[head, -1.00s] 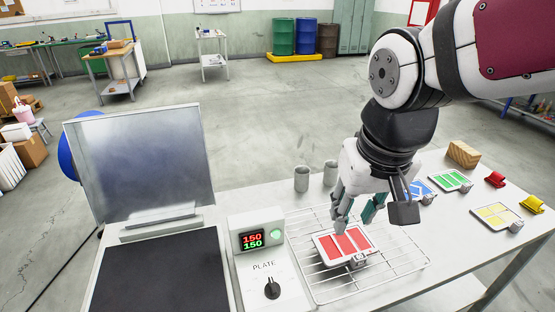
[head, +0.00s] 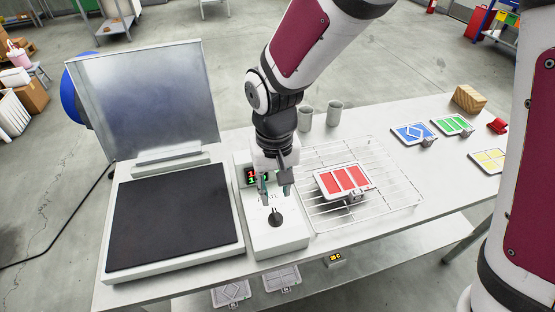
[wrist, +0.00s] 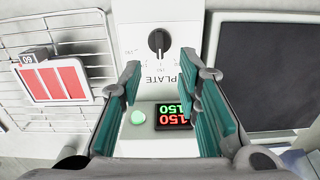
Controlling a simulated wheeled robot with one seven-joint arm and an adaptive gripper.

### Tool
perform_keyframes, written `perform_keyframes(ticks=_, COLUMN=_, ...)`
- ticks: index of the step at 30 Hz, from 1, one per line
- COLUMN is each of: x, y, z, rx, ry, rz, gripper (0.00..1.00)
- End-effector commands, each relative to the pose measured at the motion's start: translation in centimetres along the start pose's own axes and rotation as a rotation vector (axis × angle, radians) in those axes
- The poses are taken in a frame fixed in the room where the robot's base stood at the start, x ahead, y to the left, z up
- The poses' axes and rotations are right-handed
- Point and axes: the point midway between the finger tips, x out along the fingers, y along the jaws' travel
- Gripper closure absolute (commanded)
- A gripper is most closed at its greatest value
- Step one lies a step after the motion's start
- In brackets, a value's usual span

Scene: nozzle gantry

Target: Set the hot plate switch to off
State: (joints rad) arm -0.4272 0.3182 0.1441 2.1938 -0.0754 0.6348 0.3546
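The hot plate switch is a black rotary knob (head: 276,217) on the white control box (head: 280,238) marked PLATE. In the wrist view the knob (wrist: 159,42) stands at the top centre, its grip bar pointing roughly up and down the picture; its setting is too small to read. My gripper (head: 274,190) is open and empty above the box, just behind the knob in the head view. In the wrist view its teal fingers are apart, with the knob beyond their tips. The display (wrist: 174,116) reads 150 in red and green, beside a lit green button (wrist: 138,117).
The black hot plate (head: 170,215) with a raised metal lid (head: 145,95) is left of the box. A wire rack (head: 392,190) holding a red-panelled tray (head: 344,180) is right. Two grey cups (head: 334,112) stand behind. Blue (head: 412,133) and green (head: 452,124) trays lie farther right.

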Motion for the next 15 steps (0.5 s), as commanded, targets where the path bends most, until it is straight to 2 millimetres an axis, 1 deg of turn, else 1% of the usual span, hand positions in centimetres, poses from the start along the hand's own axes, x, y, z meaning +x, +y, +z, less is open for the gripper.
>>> perform_keyframes(ticks=1, x=1.1, y=0.0, z=0.2, rx=0.000, ry=-0.005, rz=0.001, gripper=0.69)
perform_keyframes(ticks=3, x=2.5, y=0.1, z=0.1, rx=-0.001, ry=-0.005, rz=0.002, gripper=0.69)
perform_keyframes(ticks=9, x=6.1, y=0.0, z=0.2, rx=-0.001, ry=-0.004, rz=0.001, gripper=0.69)
perform_keyframes(ticks=15, x=8.2, y=0.0, z=0.0, rx=-0.001, ry=-0.001, rz=0.001, gripper=0.69)
